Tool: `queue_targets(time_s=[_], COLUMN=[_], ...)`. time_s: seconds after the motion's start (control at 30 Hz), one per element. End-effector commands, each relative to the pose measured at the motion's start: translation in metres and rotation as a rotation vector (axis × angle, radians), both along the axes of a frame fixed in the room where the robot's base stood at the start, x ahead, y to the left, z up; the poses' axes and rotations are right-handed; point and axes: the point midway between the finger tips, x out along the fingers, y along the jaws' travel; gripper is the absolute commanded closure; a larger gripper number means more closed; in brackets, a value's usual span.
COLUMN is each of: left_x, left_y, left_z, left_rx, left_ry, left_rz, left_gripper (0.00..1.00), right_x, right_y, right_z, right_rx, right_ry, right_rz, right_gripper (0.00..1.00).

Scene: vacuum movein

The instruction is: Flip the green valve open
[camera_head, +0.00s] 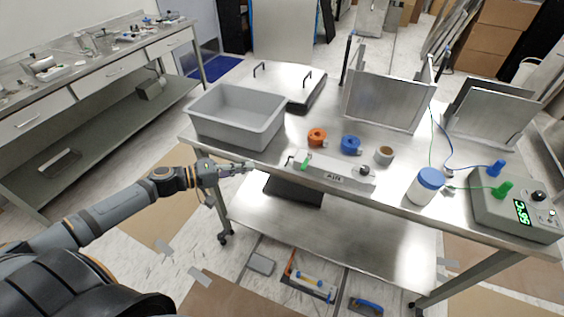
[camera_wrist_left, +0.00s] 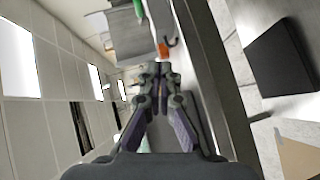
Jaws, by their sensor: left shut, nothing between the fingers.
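The green valve lever (camera_head: 305,164) stands at the left end of a light grey manifold box (camera_head: 330,172) marked AIR, near the front edge of the steel table. My left gripper (camera_head: 248,167) is shut and empty. It reaches in from the left at the table's front edge, left of the green lever and apart from it. In the left wrist view, the closed fingertips (camera_wrist_left: 160,68) point towards an orange item (camera_wrist_left: 163,50), and a green part (camera_wrist_left: 139,10) shows at the top edge. My right gripper is not in view.
A grey bin (camera_head: 238,116) stands on the table's left. Orange (camera_head: 317,138) and blue (camera_head: 351,145) tape-like rolls sit behind the box. A white jar with a blue lid (camera_head: 426,186) and a grey device with a display (camera_head: 515,214) stand to the right.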

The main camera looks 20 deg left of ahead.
Motion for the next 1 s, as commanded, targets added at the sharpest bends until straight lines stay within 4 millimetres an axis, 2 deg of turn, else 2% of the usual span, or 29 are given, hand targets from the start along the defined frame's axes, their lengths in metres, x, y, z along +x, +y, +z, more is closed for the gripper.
queue_targets(time_s=[0.1, 0.17, 0.43, 0.53, 0.73, 0.77, 0.93, 1.0], left_x=[-0.002, -0.002, -0.002, 0.0, 0.017, 0.019, 0.034, 0.04], left_y=[-0.012, -0.015, -0.015, -0.017, -0.035, -0.037, -0.052, -0.059], left_z=[0.019, 0.023, 0.024, 0.021, 0.011, 0.015, 0.014, 0.018], left_rx=[-0.053, -0.066, -0.069, -0.07, -0.07, -0.072, -0.073, -0.079], left_ry=[-0.007, -0.008, -0.009, -0.009, -0.018, -0.017, -0.015, -0.017], left_rz=[-0.03, -0.036, -0.035, -0.036, -0.035, -0.035, -0.033, -0.033], left_gripper=[1.0, 1.0, 1.0, 1.0, 1.0, 1.0, 1.0, 1.0], right_x=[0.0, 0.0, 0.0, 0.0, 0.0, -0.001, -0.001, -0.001], right_y=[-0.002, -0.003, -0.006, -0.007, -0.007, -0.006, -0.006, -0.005], right_z=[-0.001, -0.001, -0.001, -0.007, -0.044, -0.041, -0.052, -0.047], right_rx=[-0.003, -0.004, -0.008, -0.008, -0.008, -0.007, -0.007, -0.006], right_ry=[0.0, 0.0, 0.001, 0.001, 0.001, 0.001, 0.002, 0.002], right_rz=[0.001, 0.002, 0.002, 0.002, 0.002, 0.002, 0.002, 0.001], right_gripper=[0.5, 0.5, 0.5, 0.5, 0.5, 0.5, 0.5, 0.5])
